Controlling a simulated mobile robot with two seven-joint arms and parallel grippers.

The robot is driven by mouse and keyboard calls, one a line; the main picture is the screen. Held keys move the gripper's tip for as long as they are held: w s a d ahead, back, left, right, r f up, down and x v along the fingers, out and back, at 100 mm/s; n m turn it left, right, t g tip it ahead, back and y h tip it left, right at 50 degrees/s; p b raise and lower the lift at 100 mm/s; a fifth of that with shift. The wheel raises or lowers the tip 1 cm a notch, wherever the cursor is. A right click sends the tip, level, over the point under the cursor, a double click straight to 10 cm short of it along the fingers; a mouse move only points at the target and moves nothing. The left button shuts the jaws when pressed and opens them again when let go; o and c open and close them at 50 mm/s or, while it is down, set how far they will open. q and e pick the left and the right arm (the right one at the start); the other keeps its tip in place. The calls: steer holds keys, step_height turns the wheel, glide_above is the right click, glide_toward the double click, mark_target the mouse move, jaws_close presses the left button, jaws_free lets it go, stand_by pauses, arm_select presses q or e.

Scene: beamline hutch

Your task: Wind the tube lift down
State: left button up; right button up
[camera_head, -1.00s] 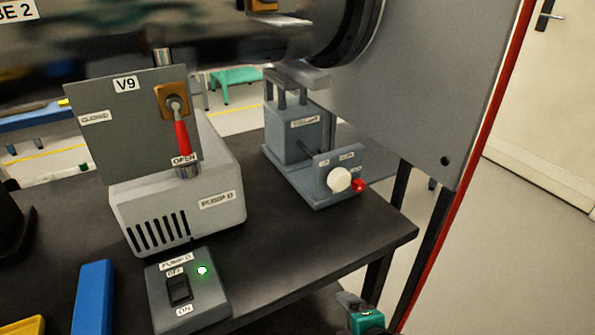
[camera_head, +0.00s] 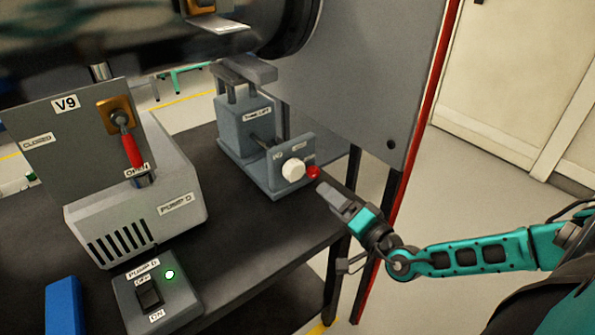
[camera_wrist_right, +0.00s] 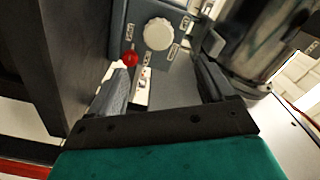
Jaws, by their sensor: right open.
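The tube lift (camera_head: 243,124) is a blue-grey unit on the dark bench under the large tube. Its front plate carries a white round knob (camera_head: 293,170) with a red ball (camera_head: 313,172) at its lower right. My right gripper (camera_head: 328,190) is just in front and to the right of the red ball, apart from it. In the right wrist view the white knob (camera_wrist_right: 158,33) and the red ball (camera_wrist_right: 130,58) lie ahead of the open, empty jaws (camera_wrist_right: 163,78), the ball towards the left finger. My left gripper is out of view.
A pump box (camera_head: 150,205) with the V9 valve panel (camera_head: 60,150) stands to the left. A pump switch box (camera_head: 155,300) with a lit green lamp is at the front. A grey panel (camera_head: 370,90) with a red edge rises behind my right gripper.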

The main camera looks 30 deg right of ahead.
mark_target(298, 172)
steer(key=shift+w+d+f+n, duration=0.1)
steer(key=shift+d+n, duration=0.05)
steer(key=shift+n, duration=0.45)
steer(key=shift+w+y, duration=0.25)
steer(key=shift+y, duration=0.05)
steer(key=w, duration=0.3)
steer(key=w+b, duration=0.1)
steer(key=w, duration=0.3)
steer(key=w+a+b, duration=0.1)
steer(key=w, duration=0.3)
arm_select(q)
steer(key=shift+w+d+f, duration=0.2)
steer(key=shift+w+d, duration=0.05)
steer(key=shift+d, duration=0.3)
arm_select(e)
steer(key=shift+w, duration=0.6)
steer(key=shift+c, duration=0.2)
steer(key=c, duration=1)
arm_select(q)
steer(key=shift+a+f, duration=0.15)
arm_select(e)
steer(key=shift+o, duration=0.2)
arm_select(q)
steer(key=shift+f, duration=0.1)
